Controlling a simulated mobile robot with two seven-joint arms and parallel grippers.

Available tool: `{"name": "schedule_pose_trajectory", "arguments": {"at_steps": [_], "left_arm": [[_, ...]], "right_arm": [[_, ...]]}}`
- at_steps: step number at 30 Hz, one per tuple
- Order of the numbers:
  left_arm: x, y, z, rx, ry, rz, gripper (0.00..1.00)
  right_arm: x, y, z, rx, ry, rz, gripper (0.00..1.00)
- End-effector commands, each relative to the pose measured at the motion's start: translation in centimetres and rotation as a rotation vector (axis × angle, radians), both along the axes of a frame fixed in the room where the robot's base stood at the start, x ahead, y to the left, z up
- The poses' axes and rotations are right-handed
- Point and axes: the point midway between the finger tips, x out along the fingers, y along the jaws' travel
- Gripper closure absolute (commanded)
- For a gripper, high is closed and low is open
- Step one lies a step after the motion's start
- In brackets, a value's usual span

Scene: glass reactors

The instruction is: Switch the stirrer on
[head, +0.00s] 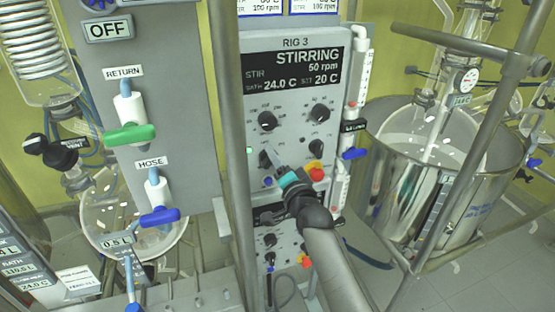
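The RIG 3 control panel (292,135) stands upright in the middle of the head view. Its display (292,70) reads STIRRING, 50 rpm, with a bath value of 24.0 C and a set value of 20 C. Dark knobs sit below it, at upper left (267,121), upper right (319,113) and right (317,147). My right gripper (273,162) is at the panel's lower left, its tips over a dark control that it partly hides. Whether the fingers are open, shut or touching it cannot be told. My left gripper is not in view.
A red button (316,174) is just right of my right gripper. A metal post (229,120) runs along the panel's left. A green-handled valve (130,134) and a blue-handled valve (159,216) are at left. A steel bath (400,190) with glassware stands at right.

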Motion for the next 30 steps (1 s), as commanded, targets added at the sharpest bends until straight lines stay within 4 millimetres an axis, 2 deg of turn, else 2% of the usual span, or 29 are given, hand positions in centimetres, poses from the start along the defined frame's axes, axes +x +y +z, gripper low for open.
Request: {"name": "schedule_pose_trajectory", "arguments": {"at_steps": [5,11,30], "left_arm": [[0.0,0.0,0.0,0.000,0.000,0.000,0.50],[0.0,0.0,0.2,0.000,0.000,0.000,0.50],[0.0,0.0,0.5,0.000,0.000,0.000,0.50]], "right_arm": [[0.0,-0.3,0.2,-0.001,-0.005,-0.003,0.49],[-1.3,-0.7,0.2,0.001,-0.005,-0.005,0.49],[-10.6,-3.7,0.1,-0.001,-0.002,-0.003,0.49]]}}
